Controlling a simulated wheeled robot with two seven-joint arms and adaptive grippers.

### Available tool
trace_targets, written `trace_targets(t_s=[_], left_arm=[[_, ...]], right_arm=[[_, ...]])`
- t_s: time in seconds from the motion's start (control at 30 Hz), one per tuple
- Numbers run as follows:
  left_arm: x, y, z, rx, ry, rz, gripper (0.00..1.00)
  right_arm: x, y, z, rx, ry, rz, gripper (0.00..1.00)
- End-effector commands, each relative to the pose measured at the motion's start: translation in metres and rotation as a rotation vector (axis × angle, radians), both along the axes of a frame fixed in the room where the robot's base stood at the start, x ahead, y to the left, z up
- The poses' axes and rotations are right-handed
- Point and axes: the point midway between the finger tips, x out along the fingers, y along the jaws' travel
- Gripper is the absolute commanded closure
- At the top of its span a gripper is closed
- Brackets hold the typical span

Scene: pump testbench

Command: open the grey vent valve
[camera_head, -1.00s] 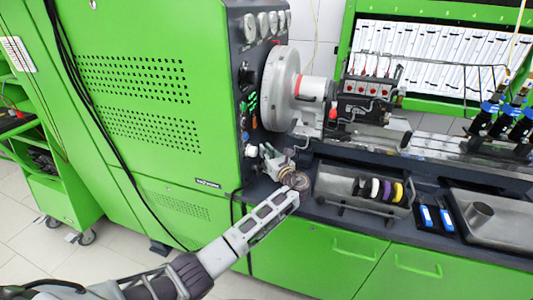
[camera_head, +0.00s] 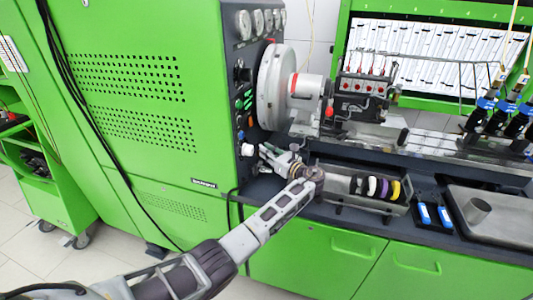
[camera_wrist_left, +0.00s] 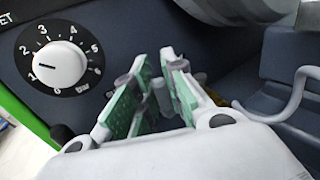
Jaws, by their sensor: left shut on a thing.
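My left gripper (camera_head: 268,153) is at the lower right side of the green cabinet, by its dark control panel. In the left wrist view, its green-padded fingers (camera_wrist_left: 156,68) are on either side of a small grey part, which I take to be the grey vent valve (camera_wrist_left: 160,92). The gripper is shut on it. The fingers hide much of the valve, so how far it is turned cannot be told. In the head view the valve cannot be made out. My right gripper is not in view.
A white dial (camera_wrist_left: 60,66) with a numbered scale is left of the fingers; its white knob also shows in the head view (camera_head: 248,150). A large grey flywheel (camera_head: 276,88) stands above right. A tray of coloured rings (camera_head: 338,202) lies right of my wrist.

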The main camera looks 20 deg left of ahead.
Motion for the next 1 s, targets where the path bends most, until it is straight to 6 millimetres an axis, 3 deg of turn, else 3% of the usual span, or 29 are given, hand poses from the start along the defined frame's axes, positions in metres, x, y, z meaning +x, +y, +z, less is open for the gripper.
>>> trace_targets(t_s=[0.17, 0.2, 0.37, 0.57, 0.77, 1.0], left_arm=[[0.000, 0.000, 0.000, 0.001, -0.001, -0.001, 1.00], [0.000, 0.000, 0.000, 0.001, -0.001, -0.001, 0.85], [0.000, 0.000, 0.000, 0.001, -0.001, -0.001, 0.65], [0.000, 0.000, 0.000, 0.001, -0.001, -0.001, 0.65], [-0.001, -0.002, 0.000, 0.000, 0.000, -0.002, 0.65], [-0.009, -0.016, 0.000, 0.000, 0.000, -0.003, 0.65]], right_arm=[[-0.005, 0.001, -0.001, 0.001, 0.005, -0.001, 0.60], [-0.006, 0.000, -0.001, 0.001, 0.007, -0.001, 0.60], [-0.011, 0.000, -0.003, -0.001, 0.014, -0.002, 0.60], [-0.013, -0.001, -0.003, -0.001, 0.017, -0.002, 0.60], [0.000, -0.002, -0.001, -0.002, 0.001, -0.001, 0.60], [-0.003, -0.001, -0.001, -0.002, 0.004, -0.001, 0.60]])
